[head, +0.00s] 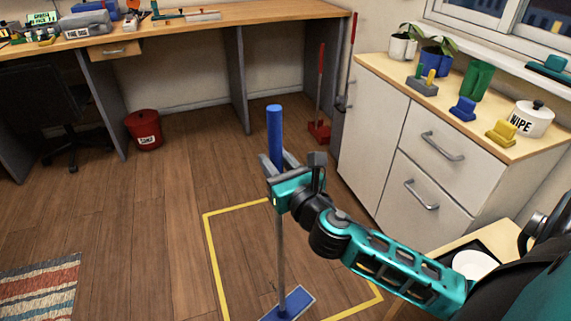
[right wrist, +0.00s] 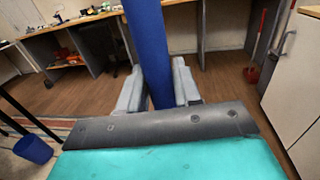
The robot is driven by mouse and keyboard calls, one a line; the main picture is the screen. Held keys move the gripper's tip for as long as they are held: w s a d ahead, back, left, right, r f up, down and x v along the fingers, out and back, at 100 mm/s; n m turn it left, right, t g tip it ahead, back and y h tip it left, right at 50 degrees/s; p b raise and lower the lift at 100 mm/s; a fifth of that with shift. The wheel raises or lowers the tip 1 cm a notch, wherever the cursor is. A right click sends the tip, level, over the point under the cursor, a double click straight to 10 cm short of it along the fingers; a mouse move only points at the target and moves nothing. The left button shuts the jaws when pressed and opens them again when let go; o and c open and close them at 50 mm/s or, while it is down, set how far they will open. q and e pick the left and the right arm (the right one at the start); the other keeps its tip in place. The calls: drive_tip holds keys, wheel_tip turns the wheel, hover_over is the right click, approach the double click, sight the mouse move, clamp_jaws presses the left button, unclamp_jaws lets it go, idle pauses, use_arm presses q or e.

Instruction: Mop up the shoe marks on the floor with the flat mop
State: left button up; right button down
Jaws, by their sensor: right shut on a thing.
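The flat mop stands nearly upright, with a blue grip (head: 274,128) on a thin grey pole (head: 281,255). Its flat blue head (head: 290,303) is at the floor inside a yellow taped outline (head: 212,250). My right gripper (head: 276,162) is shut on the lower part of the blue grip. In the right wrist view the blue grip (right wrist: 148,45) stands between the two grey fingers (right wrist: 158,88). I cannot make out clear shoe marks; a small dark trace shows beside the mop head, too faint to identify. My left gripper is not in view.
A white drawer cabinet (head: 375,135) stands close on the right. A workbench (head: 180,30) runs along the back, with a red bin (head: 144,130) below. A red dustpan (head: 319,132) is by the cabinet. A blue bucket (right wrist: 34,149) and striped rug (head: 40,287) are left. Middle floor is clear.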

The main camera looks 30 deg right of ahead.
use_arm(q)
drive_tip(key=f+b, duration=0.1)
drive_tip(key=b, duration=0.1)
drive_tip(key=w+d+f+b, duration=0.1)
drive_tip(key=b, duration=0.1)
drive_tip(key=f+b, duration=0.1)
drive_tip(key=b, duration=0.1)
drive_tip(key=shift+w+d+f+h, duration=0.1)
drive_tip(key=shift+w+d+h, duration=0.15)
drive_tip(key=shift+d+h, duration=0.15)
use_arm(e)
drive_tip(key=w+d+f, duration=0.1)
drive_tip(key=d+f, duration=0.2)
drive_tip(key=f, duration=0.3)
drive_tip(key=shift+w+m+h, duration=0.15)
drive_tip(key=shift+m+h, duration=0.15)
drive_tip(key=shift+r, duration=0.1)
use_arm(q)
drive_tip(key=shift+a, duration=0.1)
